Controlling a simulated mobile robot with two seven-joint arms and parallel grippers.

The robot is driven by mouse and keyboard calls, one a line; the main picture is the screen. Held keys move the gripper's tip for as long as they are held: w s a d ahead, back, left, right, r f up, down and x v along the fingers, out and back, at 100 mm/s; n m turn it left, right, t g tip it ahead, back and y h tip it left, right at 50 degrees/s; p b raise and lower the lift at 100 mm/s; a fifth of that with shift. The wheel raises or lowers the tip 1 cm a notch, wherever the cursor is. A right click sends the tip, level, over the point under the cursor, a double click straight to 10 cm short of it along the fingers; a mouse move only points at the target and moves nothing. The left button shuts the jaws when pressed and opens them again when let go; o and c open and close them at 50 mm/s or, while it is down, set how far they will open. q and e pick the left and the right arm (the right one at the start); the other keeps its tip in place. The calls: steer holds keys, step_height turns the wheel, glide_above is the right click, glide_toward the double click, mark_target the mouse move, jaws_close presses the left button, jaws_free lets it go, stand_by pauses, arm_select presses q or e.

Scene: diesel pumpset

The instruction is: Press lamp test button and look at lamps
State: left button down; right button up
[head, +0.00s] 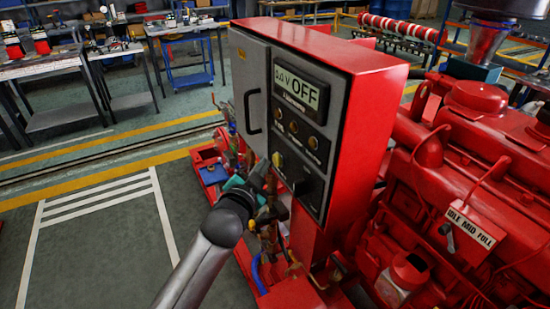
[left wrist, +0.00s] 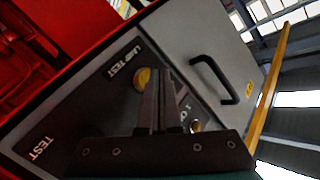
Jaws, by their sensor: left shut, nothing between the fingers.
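The red control cabinet (head: 330,55) has a dark panel with a display (head: 297,88) reading OFF. Below it is a row of three small lamps (head: 294,127), dull amber-brown, with no clear glow. The yellow lamp test button (head: 278,160) is low on the panel; it also shows in the left wrist view (left wrist: 142,78) beside the LAMP TEST label. My left gripper (head: 265,168) is shut and empty, just in front of the panel by the button. In the left wrist view its fingertips (left wrist: 158,72) partly overlap the button; I cannot tell whether they touch it. My right gripper is out of view.
A dark selector (head: 303,185) is right of the button. A grey door with a black handle (head: 252,111) is on the cabinet's left. The red engine (head: 470,150) stands close on the right. Workbenches (head: 50,68) are behind; the floor at left is clear.

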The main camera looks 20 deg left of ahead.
arm_select(q)
steer(key=shift+a, duration=0.1)
steer(key=s+a+p, duration=0.2)
steer(key=s+a, duration=0.1)
steer(key=shift+s+a, duration=0.15)
steer(key=shift+s, duration=0.25)
stand_by(0.9)
steer(key=s+d+f+n+g+b, duration=0.1)
steer(key=s+f+g+b, duration=0.3)
steer(key=f, duration=0.8)
steer(key=s+f+n+g+p, duration=0.1)
steer(key=s+f, duration=0.4)
steer(key=f, duration=0.7)
steer(key=s+d+f+g+b, duration=0.1)
steer(key=s+f+g+b, duration=0.3)
steer(key=f, duration=0.9)
steer(key=s+d+f+g, duration=0.1)
steer(key=s+f+g, duration=0.1)
steer(key=s+f, duration=0.4)
steer(key=s+d+f+n+g+b, duration=0.1)
steer(key=s+f, duration=0.6)
steer(key=s, duration=0.8)
steer(key=s+d+f+n+g+b, duration=0.1)
steer(key=s+d+f+g, duration=0.1)
steer(key=s+f, duration=0.4)
steer(key=s+g, duration=0.1)
steer(key=s, duration=0.3)
steer(key=shift+s+f+h, duration=0.3)
steer(key=shift+s+h, duration=0.05)
steer(key=shift+h, duration=0.05)
